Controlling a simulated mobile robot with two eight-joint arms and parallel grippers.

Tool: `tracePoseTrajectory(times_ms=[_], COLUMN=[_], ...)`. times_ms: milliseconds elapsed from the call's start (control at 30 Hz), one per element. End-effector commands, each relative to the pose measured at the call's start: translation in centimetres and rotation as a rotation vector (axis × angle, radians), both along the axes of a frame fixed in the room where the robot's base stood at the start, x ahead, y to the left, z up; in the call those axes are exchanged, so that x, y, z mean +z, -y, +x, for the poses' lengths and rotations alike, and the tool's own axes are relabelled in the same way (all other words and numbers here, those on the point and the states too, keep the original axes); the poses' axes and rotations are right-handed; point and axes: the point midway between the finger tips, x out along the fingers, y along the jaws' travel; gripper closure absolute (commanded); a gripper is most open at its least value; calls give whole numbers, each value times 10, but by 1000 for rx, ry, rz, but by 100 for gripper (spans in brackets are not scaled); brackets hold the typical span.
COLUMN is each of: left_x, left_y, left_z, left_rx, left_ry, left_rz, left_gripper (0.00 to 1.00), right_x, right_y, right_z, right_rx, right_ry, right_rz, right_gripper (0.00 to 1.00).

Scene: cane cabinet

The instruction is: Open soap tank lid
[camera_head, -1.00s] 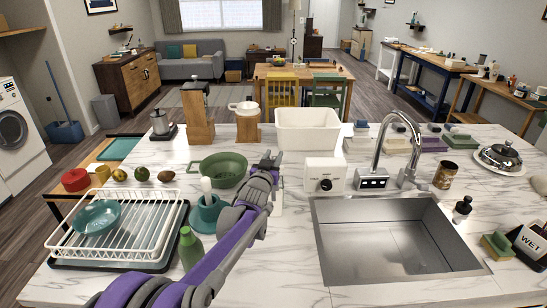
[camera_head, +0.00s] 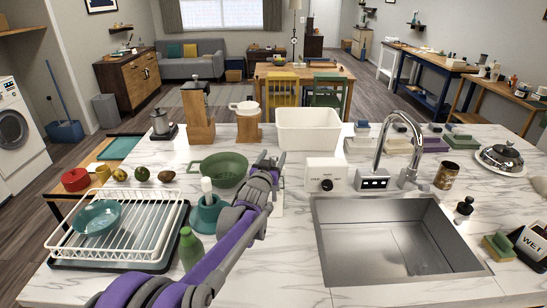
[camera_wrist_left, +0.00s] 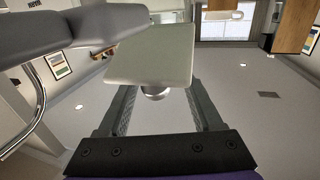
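My left gripper (camera_head: 272,160) is above the counter, left of a white box (camera_head: 325,172) with a black round dial. In the left wrist view its two fingers (camera_wrist_left: 162,98) stand apart, with a gap between them. A pale square plate (camera_wrist_left: 150,55) with a round metallic knob (camera_wrist_left: 154,93) shows beyond the fingertips. The knob lies between the fingers in the picture; I cannot tell whether they touch it. I cannot tell for certain which thing is the soap tank; my arm hides part of the counter there. My right gripper is not in view.
The steel sink (camera_head: 392,250) and faucet (camera_head: 400,150) are to the right. A white basin (camera_head: 307,128) stands behind.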

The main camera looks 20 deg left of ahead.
Motion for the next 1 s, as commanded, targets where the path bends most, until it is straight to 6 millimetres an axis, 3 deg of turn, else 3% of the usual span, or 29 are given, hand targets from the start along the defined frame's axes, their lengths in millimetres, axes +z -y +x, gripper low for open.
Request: tracePoseTrajectory(times_ms=[367, 800, 1000], left_x=[0, -1, 0], left_y=[1, 2, 2], left_z=[-10, -89, -106], left_rx=[-1, -1, 0], left_ry=[0, 0, 0], left_rz=[-1, 0, -1], left_gripper=[34, 34, 34], right_x=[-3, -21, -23], right_y=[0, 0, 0], right_z=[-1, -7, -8], right_rx=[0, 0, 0], right_ry=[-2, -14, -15], right_rz=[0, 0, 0], right_gripper=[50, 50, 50])
